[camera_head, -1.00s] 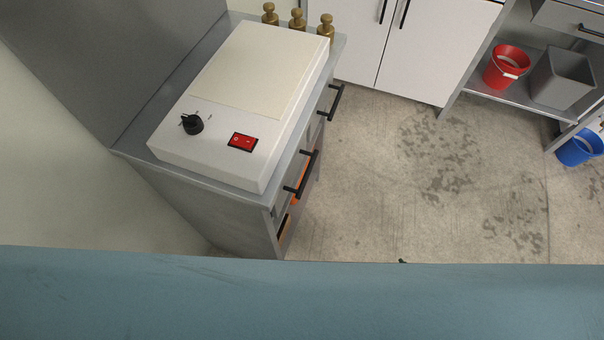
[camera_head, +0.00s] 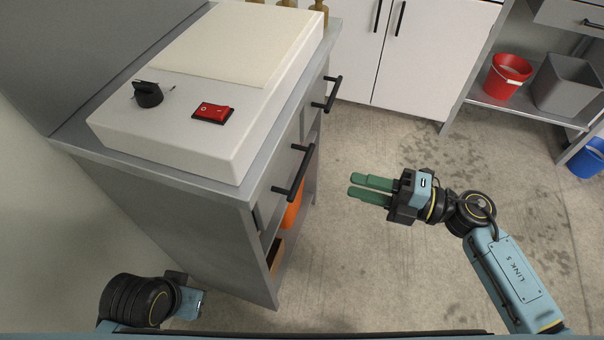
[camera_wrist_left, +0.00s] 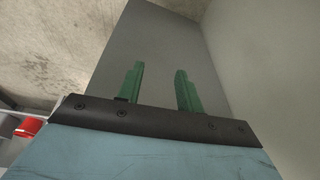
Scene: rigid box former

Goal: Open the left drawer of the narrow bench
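The narrow bench (camera_head: 200,225) is a grey metal unit at left in the head view. Its drawer front faces right, with two black bar handles. The nearer handle (camera_head: 294,172) is on the left drawer as seen from that front; the farther handle (camera_head: 333,94) is on the other drawer. Both drawers look closed. My right gripper (camera_head: 351,185) is open and empty over the floor, right of the nearer handle and apart from it. My left gripper (camera_wrist_left: 157,88) is open and empty in the wrist view, before a grey panel; its fingers are hidden in the head view.
A white appliance (camera_head: 190,135) with a black knob and red switch sits on the bench top. An orange item (camera_head: 292,212) shows under the drawers. White cabinets (camera_head: 425,60) stand behind. A red bucket (camera_head: 503,80) sits on a shelf at right. The middle floor is clear.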

